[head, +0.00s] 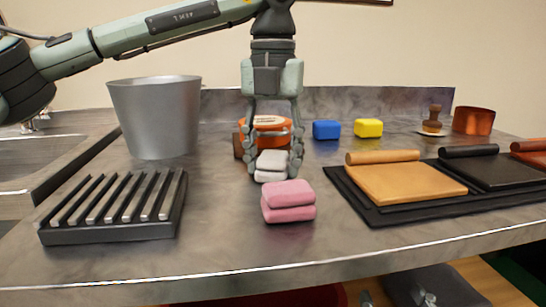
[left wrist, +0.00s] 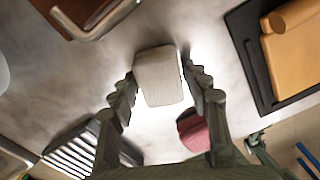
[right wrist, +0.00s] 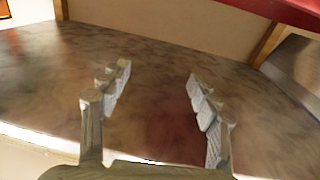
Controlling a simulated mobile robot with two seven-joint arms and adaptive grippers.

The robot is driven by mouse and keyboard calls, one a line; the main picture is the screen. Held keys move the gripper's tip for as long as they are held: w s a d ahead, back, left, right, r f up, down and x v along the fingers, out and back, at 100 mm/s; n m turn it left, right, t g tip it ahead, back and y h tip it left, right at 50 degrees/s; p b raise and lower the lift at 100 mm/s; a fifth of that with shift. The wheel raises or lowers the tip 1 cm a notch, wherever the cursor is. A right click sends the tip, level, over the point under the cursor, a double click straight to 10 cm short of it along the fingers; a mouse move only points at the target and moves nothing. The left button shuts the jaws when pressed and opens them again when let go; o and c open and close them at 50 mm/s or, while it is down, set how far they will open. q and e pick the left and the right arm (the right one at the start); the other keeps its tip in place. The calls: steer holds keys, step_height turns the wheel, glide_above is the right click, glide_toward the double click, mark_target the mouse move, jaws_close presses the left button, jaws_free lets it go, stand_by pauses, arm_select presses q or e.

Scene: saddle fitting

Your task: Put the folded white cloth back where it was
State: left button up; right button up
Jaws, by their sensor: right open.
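The folded white cloth (head: 272,165) is near the middle of the grey counter, behind a folded pink cloth (head: 288,202). My left gripper (head: 273,158) points down over the white cloth, with a finger on each side. In the left wrist view the white cloth (left wrist: 159,76) lies between the fingertips (left wrist: 159,72), which appear to touch its two sides. Whether its underside rests on the counter is hard to tell. My right gripper (right wrist: 158,76) is open with nothing between its fingers in the right wrist view.
A slatted dark rack (head: 115,207) and grey bucket (head: 156,118) stand left. An orange-topped object (head: 265,126) is behind my left gripper. Blue (head: 326,130) and yellow (head: 368,128) blocks are at the back. A black tray (head: 365,205) with a tan pad (head: 405,183) lies right.

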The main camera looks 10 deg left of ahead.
mark_target(274, 155)
arm_select(q)
steer(key=shift+o, duration=1.2)
steer(key=shift+r, duration=0.25)
step_height(274, 155, up, 7)
steer(key=shift+r+p, duration=0.1)
steer(key=shift+p, duration=0.65)
step_height(274, 155, up, 5)
steer(key=shift+f+p, duration=0.2)
steer(key=shift+p, duration=0.2)
arm_select(e)
steer(key=s+d+f+g+h, duration=0.1)
steer(key=d+f+g+h, duration=0.2)
steer(key=f, duration=0.8)
steer(key=d+g, duration=0.2)
steer(key=d, duration=0.1)
steer(key=shift+s+d+m+g+h, duration=0.2)
steer(key=shift+s+m+g+h, duration=0.1)
